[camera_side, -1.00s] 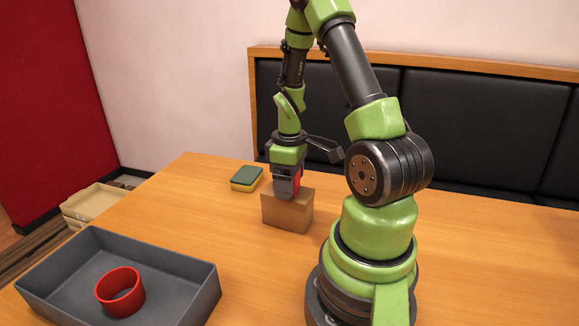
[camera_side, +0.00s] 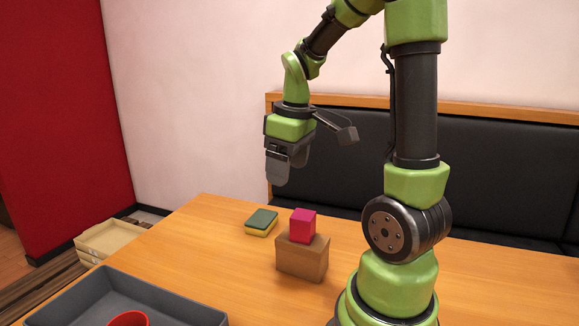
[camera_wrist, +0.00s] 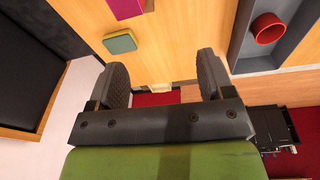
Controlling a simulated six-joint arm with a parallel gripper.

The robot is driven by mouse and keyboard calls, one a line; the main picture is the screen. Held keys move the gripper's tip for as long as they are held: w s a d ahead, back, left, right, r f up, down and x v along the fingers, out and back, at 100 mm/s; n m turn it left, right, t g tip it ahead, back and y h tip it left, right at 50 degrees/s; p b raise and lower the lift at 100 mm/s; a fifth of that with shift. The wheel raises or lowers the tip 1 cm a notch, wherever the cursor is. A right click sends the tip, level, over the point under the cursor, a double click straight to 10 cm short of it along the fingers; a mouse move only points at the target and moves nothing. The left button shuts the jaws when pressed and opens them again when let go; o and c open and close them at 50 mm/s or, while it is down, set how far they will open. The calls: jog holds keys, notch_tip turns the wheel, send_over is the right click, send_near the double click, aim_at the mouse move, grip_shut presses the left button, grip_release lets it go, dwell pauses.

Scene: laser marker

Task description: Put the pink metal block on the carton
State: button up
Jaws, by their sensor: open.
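The pink metal block (camera_side: 302,224) rests on top of the brown carton (camera_side: 301,261) on the wooden table in the side view. The block also shows at the top edge of the wrist view (camera_wrist: 126,8), cut off by the frame. My gripper (camera_side: 277,176) hangs in the air above the table, higher than the block and a little to its left. It is apart from the block. In the wrist view its two fingers (camera_wrist: 161,80) are spread wide with nothing between them.
A green and yellow sponge (camera_side: 261,222) lies left of the carton. A grey tray (camera_side: 182,305) with a red ring (camera_side: 128,319) in it stands at the front left. Wooden boxes (camera_side: 110,238) stand beyond the table's left edge. A black bench (camera_side: 500,185) runs behind the table.

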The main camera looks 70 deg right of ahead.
jog(key=s+a+r+m+t+y, duration=0.1)
jog(key=s+a+r+t, duration=0.1)
jog(key=a, duration=0.6)
jog(key=s+a+r+m+t+y, duration=0.1)
jog(key=s+a+r+m+t, duration=0.1)
jog(key=a, duration=0.6)
notch_tip(320, 180, up, 2)
jog(key=shift+s+r+t+y, duration=0.15)
jog(key=shift+s+t+y, duration=0.15)
jog(key=shift+s+t, duration=0.45)
jog(key=shift+w, duration=0.2)
